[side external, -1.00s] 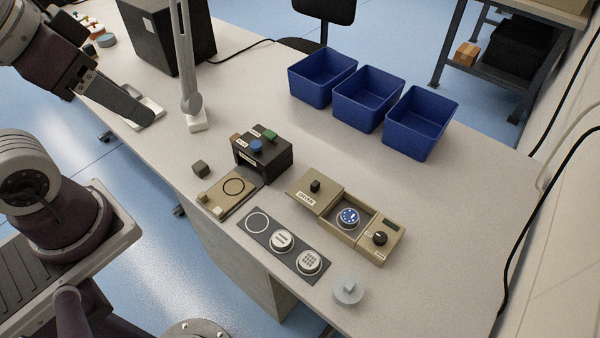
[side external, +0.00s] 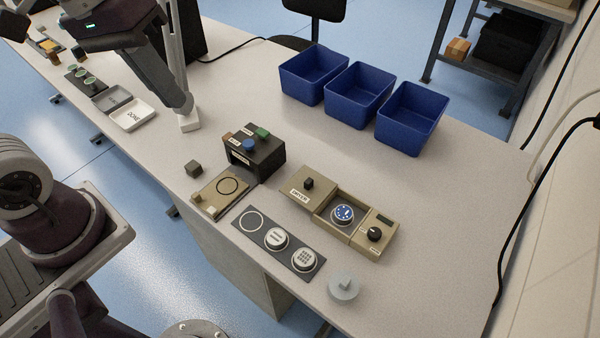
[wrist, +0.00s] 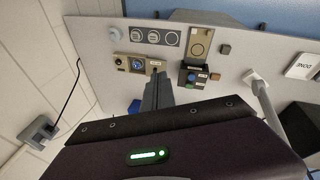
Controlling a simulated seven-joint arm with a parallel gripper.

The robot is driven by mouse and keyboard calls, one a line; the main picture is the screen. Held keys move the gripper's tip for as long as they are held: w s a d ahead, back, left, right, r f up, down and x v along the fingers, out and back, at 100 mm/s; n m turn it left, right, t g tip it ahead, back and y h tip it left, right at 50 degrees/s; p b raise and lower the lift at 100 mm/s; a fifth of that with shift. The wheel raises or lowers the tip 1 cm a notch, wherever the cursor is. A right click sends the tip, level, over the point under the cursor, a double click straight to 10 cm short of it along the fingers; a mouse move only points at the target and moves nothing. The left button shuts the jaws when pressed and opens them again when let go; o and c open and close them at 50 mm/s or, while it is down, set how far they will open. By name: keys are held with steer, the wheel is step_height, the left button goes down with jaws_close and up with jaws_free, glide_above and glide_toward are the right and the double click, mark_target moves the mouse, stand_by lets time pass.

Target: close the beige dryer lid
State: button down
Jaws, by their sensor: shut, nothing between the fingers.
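The beige dryer (side external: 360,242) stands on the table right of centre in the side view. Its beige lid (side external: 296,194), with a DRYER label and a black knob (side external: 308,183), sits to the left of the open chamber. A blue badge (side external: 342,215) lies exposed in the chamber. The dryer also shows in the wrist view (wrist: 121,62), partly behind my fingers. My gripper (side external: 184,106) is shut and empty, above the table at upper left, well apart from the dryer. In the wrist view its fingers (wrist: 157,94) are together.
A black press (side external: 265,160) with blue and green buttons stands left of the dryer. A dark strip of badge parts (side external: 291,251) lies in front, with a grey round piece (side external: 344,286) nearby. Blue bins (side external: 405,135) stand behind. A grey post (side external: 190,122) is close to my gripper.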

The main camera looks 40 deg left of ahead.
steer(key=w+f+n+g+h, duration=0.3)
steer(key=w+f+n+h, duration=0.2)
steer(key=w+f+n, duration=0.8)
steer(key=n+h, duration=0.2)
glide_toward(305, 182)
steer(key=x, duration=0.4)
steer(key=a+f+x, duration=0.1)
steer(key=x, duration=0.1)
steer(key=shift+w+d+f, duration=0.1)
steer(key=shift+w+d, duration=0.1)
steer(key=shift+w, duration=0.1)
steer(key=d, duration=1.1)
